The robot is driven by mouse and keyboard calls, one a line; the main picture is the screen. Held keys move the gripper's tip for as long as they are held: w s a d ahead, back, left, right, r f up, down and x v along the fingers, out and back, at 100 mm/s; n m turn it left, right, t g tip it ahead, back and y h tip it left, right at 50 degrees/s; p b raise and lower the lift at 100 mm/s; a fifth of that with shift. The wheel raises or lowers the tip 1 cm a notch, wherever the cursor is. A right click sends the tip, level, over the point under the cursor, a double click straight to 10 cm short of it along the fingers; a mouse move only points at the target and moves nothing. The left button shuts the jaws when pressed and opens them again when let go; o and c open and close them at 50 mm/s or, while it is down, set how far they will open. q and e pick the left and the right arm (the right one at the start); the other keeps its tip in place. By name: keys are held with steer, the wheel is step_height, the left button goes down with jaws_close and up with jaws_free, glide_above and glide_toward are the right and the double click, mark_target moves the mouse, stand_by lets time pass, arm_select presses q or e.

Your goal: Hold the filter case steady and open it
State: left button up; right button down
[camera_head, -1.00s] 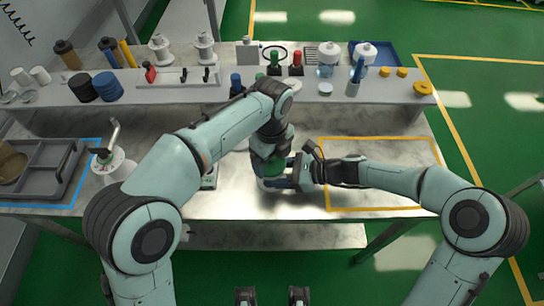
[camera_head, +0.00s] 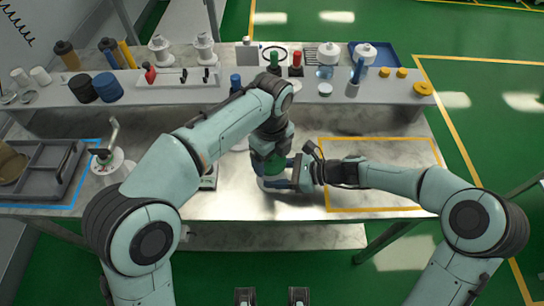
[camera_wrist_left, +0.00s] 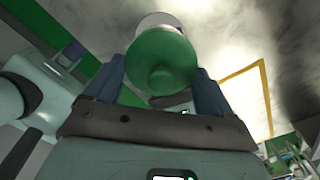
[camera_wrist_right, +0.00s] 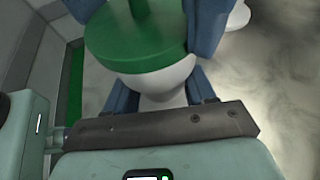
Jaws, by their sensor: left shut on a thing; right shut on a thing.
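The filter case has a green round lid with a central knob and a white body. In the left wrist view the green lid (camera_wrist_left: 160,62) lies between the fingers of my left gripper (camera_wrist_left: 155,88), which is shut on it. The white body (camera_wrist_right: 168,78) shows under the lid in the right wrist view, between the fingers of my right gripper (camera_wrist_right: 165,90), which is shut on it. In the head view the lid (camera_head: 274,167) is partly hidden by my left gripper (camera_head: 270,160). My right gripper (camera_head: 282,174) reaches in from the right. I see no clear gap between lid and body.
A grey tray (camera_head: 45,196) inside a blue outline stands at the left, beside a white-and-grey device (camera_head: 112,165). A yellow-outlined area (camera_head: 375,185) at the right is largely clear. The rear shelf (camera_head: 200,95) carries bottles, a blue tray and other small items.

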arm_select(q)
steer(key=shift+r, duration=0.65)
steer(key=shift+a+r, duration=0.1)
steer(key=shift+r, duration=1.9)
arm_select(e)
steer(key=shift+c, duration=1.5)
jaws_free()
